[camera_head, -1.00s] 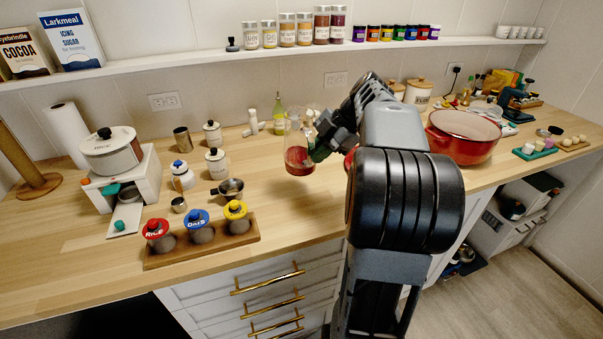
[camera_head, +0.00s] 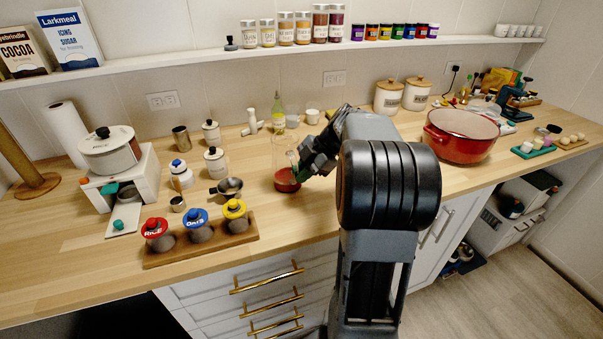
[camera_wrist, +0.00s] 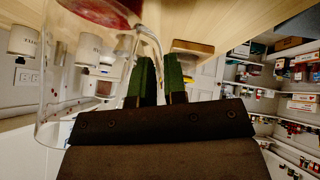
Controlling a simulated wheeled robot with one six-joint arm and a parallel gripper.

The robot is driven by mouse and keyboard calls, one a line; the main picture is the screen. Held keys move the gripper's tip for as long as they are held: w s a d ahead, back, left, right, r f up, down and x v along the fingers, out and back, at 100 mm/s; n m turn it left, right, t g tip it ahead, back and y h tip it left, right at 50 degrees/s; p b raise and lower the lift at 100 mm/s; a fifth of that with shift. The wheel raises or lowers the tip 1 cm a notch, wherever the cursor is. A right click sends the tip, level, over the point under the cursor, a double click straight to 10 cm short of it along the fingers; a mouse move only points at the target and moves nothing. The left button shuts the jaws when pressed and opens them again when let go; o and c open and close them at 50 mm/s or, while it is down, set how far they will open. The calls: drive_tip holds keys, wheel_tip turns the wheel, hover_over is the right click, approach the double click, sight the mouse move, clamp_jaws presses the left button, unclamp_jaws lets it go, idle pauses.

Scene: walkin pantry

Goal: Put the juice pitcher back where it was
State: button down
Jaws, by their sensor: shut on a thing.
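The juice pitcher (camera_head: 286,181) is a clear vessel with red juice in its bottom. It is upright at the counter in the head view, left of my arm. Whether its base touches the wood is hard to tell. My gripper (camera_head: 303,168) is at its right side, shut on its handle. In the wrist view the clear wall of the pitcher (camera_wrist: 62,85) fills the left, with red juice at the top. The green-padded fingers of my gripper (camera_wrist: 162,75) close around the clear handle (camera_wrist: 150,40).
A wooden rack (camera_head: 205,243) with rice, oats and a yellow-lidded jar stands front left. A small metal pan (camera_head: 230,187) is left of the pitcher. A green bottle (camera_head: 278,115) and white mugs (camera_head: 312,116) stand behind. A red pot (camera_head: 461,137) is right. Bare counter lies before the pitcher.

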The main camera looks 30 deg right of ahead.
drive_tip(key=c, duration=1.2)
unclamp_jaws()
drive_tip(key=shift+o, duration=0.2)
drive_tip(key=shift+r, duration=0.1)
drive_tip(key=v, duration=1.2)
drive_tip(key=s+a+f+m+h, duration=0.2)
drive_tip(key=s+a+f+m, duration=0.2)
drive_tip(key=a+m, duration=0.2)
drive_tip(key=s+a+f+m+h, duration=0.2)
drive_tip(key=s+a+f+m, duration=0.2)
drive_tip(key=a, duration=0.4)
drive_tip(key=s+a+f+m+h, duration=0.3)
drive_tip(key=s+a+f+m, duration=0.1)
drive_tip(key=a+m, duration=0.3)
drive_tip(key=shift+a+f+m+p, duration=0.1)
drive_tip(key=shift+f+m+p, duration=0.2)
drive_tip(key=shift+f+m, duration=0.45)
